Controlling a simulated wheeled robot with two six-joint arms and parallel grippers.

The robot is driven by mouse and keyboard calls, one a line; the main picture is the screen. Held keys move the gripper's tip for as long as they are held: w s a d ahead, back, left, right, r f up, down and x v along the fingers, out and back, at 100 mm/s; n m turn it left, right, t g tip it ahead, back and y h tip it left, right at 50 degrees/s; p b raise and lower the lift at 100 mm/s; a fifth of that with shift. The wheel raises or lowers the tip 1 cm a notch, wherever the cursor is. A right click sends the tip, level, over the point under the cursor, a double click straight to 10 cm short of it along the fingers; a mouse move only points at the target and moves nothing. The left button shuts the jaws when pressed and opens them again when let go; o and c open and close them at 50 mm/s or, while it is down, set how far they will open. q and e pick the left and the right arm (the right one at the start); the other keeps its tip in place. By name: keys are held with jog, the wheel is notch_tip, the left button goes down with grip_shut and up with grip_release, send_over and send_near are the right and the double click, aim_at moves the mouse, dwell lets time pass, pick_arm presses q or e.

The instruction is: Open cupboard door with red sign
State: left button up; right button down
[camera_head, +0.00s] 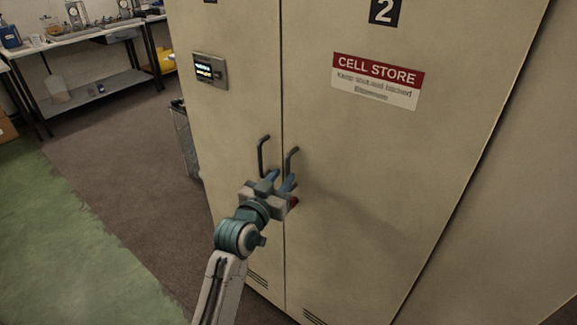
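The beige cupboard has two tall doors that look shut, with a narrow seam between them. The right door (400,160) carries the red and white CELL STORE sign (376,80) and a dark bar handle (289,158) near the seam. The left door (225,130) has a similar dark handle (261,154). My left gripper (280,179) is just in front of the lower ends of the handles, closest to the right door's handle. I cannot tell whether a finger touches the handle. My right gripper is out of view.
A small lit display panel (210,71) is on the left door. A workbench (75,38) with equipment stands at the back left. A grey bin (184,138) is beside the cupboard. The carpet (115,160) left of the cupboard is clear.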

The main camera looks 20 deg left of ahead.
aim_at(287, 171)
pick_arm(q)
jog(key=shift+w+d+p, duration=0.15)
jog(key=shift+w+p, duration=0.05)
jog(key=shift+w, duration=0.9)
jog(key=shift+w+d+p, duration=0.15)
jog(key=shift+w, duration=0.95)
grip_shut()
